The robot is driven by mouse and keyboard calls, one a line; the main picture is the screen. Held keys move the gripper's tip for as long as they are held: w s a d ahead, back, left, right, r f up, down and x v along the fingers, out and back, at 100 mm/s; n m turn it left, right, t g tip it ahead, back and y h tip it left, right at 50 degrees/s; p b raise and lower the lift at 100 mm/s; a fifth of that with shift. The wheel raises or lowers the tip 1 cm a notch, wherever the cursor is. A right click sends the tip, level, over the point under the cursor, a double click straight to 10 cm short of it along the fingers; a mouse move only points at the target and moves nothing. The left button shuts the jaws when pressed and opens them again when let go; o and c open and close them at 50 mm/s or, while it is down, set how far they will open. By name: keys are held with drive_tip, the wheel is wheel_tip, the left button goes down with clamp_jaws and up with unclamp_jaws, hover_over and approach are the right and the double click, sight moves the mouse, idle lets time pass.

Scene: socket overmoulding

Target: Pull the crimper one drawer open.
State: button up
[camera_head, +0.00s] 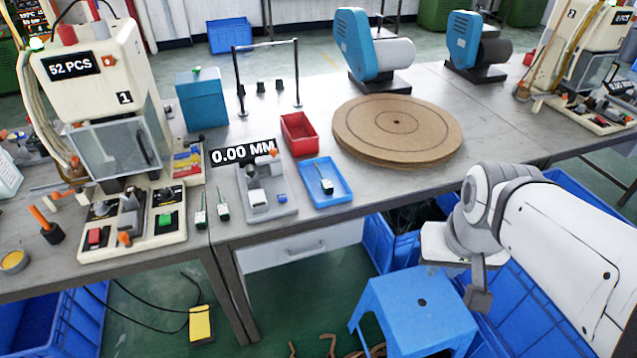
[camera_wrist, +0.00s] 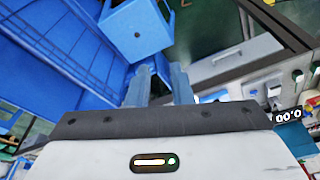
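A white drawer (camera_head: 303,246) with a bar handle sits under the front edge of the grey table and looks closed. It also shows in the wrist view (camera_wrist: 240,65), right of my fingers. The crimper marked 1 (camera_head: 100,75), with a 52 PCS display, stands on the table at the left; the drawer front lies to its lower right.
Blue crates (camera_head: 385,245) stand under the table and below my arm. A yellow pedal (camera_head: 201,324) with a cable lies on the floor at the left. Green floor shows before the drawer.

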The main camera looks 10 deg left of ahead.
sight(306, 254)
drive_tip(key=w+a+f+n+g+y+b, duration=0.1)
drive_tip(key=w+a+f+g+y+b, duration=0.15)
drive_tip(key=a+f+y+b, duration=0.3)
drive_tip(key=w+a+f+g+y+b, duration=0.2)
drive_tip(key=w+a+f+y+b, duration=0.15)
drive_tip(key=a+f, duration=0.4)
drive_tip(key=w+a+f+n+g+y+b, duration=0.1)
drive_tip(key=w+a+f+g+y+b, duration=0.15)
drive_tip(key=w+a+f+b, duration=0.4)
drive_tip(key=w+a+f+m+t+y+b, duration=0.1)
drive_tip(key=w+f+t+y+b, duration=0.15)
drive_tip(key=w+f, duration=0.4)
drive_tip(key=w+f+m+t+y+b, duration=0.2)
drive_tip(key=w+f+t+b, duration=0.15)
drive_tip(key=f, duration=0.55)
drive_tip(key=w+a+f+m+t+y+b, duration=0.1)
drive_tip(key=w+f+t+y+b, duration=0.25)
drive_tip(key=f, duration=0.45)
drive_tip(key=shift+t+h, duration=0.45)
drive_tip(key=x, duration=0.7)
drive_tip(key=shift+w+r, duration=0.2)
drive_tip(key=shift+w, duration=0.1)
drive_tip(key=shift+c, duration=0.3)
clamp_jaws()
